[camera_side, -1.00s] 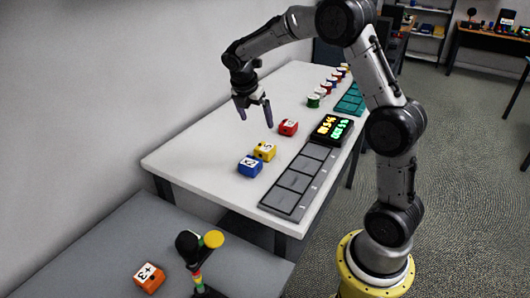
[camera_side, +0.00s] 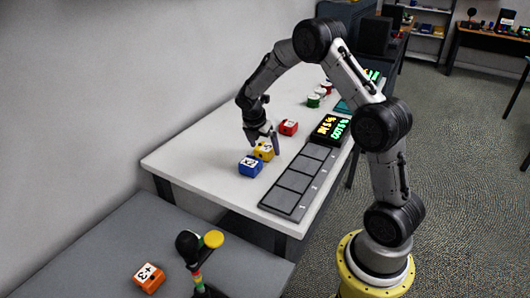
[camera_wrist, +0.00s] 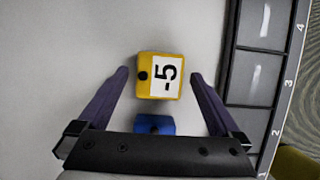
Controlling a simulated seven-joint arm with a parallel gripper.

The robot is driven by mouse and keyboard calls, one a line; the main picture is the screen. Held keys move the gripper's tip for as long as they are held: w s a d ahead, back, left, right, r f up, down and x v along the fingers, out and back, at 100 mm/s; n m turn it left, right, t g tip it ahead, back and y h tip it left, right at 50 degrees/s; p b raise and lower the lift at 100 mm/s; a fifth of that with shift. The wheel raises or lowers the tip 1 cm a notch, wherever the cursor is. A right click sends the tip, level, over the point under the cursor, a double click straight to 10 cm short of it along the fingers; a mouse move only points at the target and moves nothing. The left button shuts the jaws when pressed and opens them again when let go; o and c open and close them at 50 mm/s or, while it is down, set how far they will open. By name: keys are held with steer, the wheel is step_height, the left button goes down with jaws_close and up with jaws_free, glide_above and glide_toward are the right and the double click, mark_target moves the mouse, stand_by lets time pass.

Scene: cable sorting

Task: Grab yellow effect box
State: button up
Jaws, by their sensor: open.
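The yellow effect box (camera_side: 263,152) stands on the white table, right beside the blue box (camera_side: 250,167). In the wrist view the yellow box (camera_wrist: 160,76) shows a white label reading -5 and a dark round spot, and it lies between my two fingers. My gripper (camera_side: 264,146) is open and low over the yellow box. In the wrist view my gripper (camera_wrist: 160,76) has a finger on each side, with a gap to the box on both sides. The blue box (camera_wrist: 154,124) is partly hidden by the gripper body.
A red box (camera_side: 288,127) stands behind the yellow one. A dark slotted tray (camera_side: 279,207) with numbered places lies to the right, with a lit display (camera_side: 331,128) beyond it. Several coloured spools stand farther back. The table left of the boxes is clear.

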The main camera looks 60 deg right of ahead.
steer(key=shift+x, duration=0.95)
steer(key=shift+r, duration=0.1)
steer(key=c, duration=1.5)
steer(key=shift+r, duration=0.1)
